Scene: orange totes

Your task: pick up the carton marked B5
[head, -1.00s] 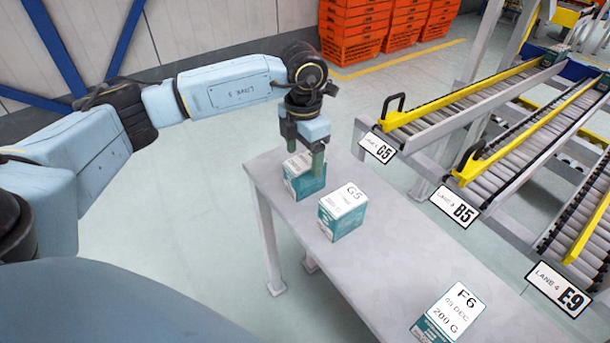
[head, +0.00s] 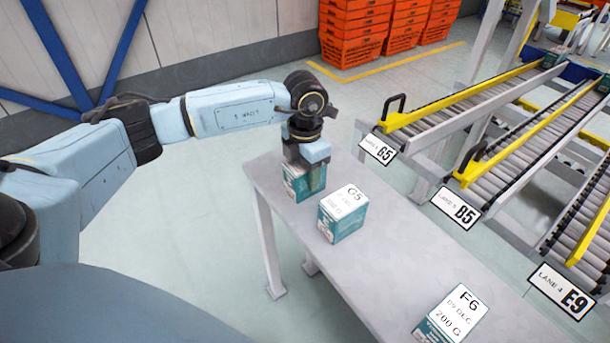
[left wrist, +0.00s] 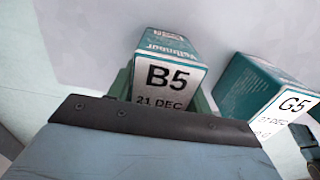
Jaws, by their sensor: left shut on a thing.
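The carton marked B5 (left wrist: 168,82) is teal and white. Its label reads B5 and 21 DEC in the left wrist view. In the head view the B5 carton (head: 296,187) stands at the far left end of the grey table (head: 390,262), partly hidden by my gripper. My left gripper (head: 308,182) points down over it and is shut on it, one finger on each side. The wrist view shows greenish fingers beside the carton. I cannot tell whether the carton is clear of the table.
A carton marked G5 (head: 343,214) stands close beside the B5 carton, and also shows in the wrist view (left wrist: 262,98). A carton marked F6 (head: 451,315) is at the near end. Roller lanes with signs G5 (head: 378,149), B5 (head: 456,207) and E9 (head: 561,291) lie right. Orange totes (head: 352,28) are stacked behind.

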